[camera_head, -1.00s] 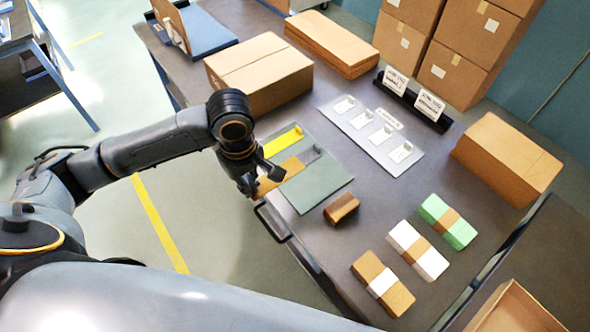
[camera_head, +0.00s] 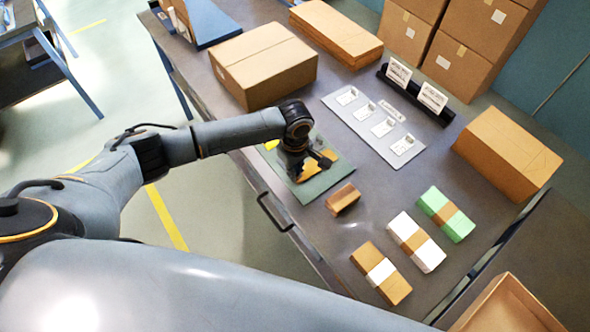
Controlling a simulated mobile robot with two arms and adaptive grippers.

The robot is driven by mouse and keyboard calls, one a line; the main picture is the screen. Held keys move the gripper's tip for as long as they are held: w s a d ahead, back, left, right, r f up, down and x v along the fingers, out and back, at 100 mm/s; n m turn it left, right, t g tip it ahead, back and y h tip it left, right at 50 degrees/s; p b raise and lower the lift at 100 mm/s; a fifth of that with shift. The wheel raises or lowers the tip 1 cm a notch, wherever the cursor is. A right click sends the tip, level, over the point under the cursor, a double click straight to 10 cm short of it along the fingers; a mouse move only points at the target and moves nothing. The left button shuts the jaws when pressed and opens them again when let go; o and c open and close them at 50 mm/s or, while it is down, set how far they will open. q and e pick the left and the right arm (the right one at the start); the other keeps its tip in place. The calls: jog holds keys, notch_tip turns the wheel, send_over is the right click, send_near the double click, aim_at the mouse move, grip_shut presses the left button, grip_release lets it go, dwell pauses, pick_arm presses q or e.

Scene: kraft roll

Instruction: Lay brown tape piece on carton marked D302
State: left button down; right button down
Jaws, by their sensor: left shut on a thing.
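My left gripper (camera_head: 312,168) is over the grey-green mat (camera_head: 330,182) near the table's front-left edge. It is shut on the brown tape piece (camera_head: 308,174), which is mostly hidden by the fingers. A little yellow tape (camera_head: 271,144) shows behind my arm. A large closed carton (camera_head: 263,65) with a seam across its top stands behind the mat. Another brown carton (camera_head: 507,150) stands at the right of the table. I cannot read the mark D302 on either. My right gripper is not in view.
A grey plate with small white cards (camera_head: 408,145) and a black holder with two signs (camera_head: 415,95) lie behind. Banded bundles (camera_head: 416,242) lie in front. Flat cardboard (camera_head: 335,32) lies at the back.

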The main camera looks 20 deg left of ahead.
pick_arm(q)
jog(key=shift+f, duration=0.15)
jog(key=c, duration=1.9)
grip_release()
jog(key=shift+f, duration=0.15)
jog(key=o, duration=0.4)
